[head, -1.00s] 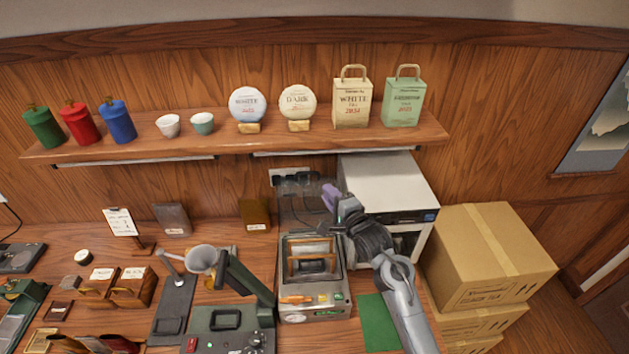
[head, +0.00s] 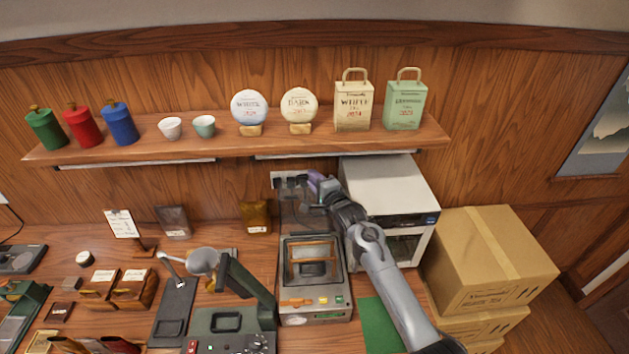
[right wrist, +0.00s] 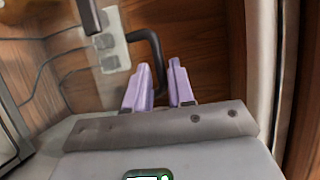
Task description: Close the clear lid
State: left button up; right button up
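The clear lid (head: 303,212) stands raised at the back of the grey vacuum sealer (head: 315,318). It is see-through, and its outline is faint against the wall. My right gripper (head: 322,184) is up at the lid's upper right, in front of the wall. In the right wrist view its purple fingers (right wrist: 159,72) are apart with a gap between them. A dark curved bar (right wrist: 154,45) runs down behind that gap; I cannot tell whether the fingers touch it or the lid. My left gripper is not in view.
A white oven-like box (head: 395,187) stands close to the right of my arm. A wall outlet (head: 286,179) with black plugs is behind the lid. A green press (head: 232,322) stands left of the sealer. The shelf (head: 240,147) overhangs above.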

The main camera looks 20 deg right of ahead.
jog(key=shift+w, duration=0.1)
grip_shut()
dwell(0.4)
